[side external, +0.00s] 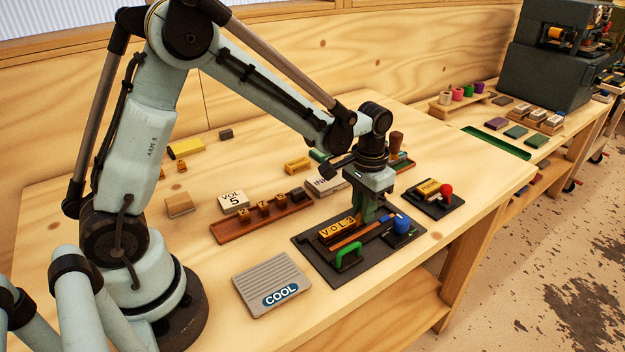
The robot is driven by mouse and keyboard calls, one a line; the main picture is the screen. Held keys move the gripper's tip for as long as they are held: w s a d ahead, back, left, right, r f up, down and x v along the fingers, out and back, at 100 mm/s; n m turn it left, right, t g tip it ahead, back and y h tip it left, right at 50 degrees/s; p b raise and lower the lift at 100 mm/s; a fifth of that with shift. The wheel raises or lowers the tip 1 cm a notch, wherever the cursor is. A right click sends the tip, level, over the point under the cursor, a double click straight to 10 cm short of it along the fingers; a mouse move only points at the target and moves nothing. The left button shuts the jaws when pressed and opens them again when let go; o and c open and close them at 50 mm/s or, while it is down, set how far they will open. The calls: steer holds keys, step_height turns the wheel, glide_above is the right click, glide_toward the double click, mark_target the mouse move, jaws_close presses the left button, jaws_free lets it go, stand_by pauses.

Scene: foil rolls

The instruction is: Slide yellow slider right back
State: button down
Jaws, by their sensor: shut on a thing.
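A dark board (312,262) lies on the table at the centre front. On it are yellow lettered blocks reading VOL 2 (338,229), an orange-brown bar, a green handle (348,259) and a blue knob (402,225). My gripper (367,216) points down at the board's far side, at the right end of the yellow blocks and left of the blue knob. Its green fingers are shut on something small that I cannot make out. I cannot tell which yellow part is the slider. A yellow block (428,187) also sits on a smaller dark board to the right.
A red knob (446,191) stands on the smaller board. A grey ribbed COOL plate (270,283) lies at front left. A brown rack (262,219) with lettered blocks and a VOL 5 block (233,202) lie behind it. The table's right front edge is close to the board.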

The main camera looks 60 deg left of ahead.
steer(key=shift+w, duration=3.4)
steer(key=c, duration=1.1)
jaws_free()
steer(key=shift+o, duration=0.2)
steer(key=shift+r, duration=0.1)
step_height(320, 180, up, 12)
steer(key=shift+s, duration=0.1)
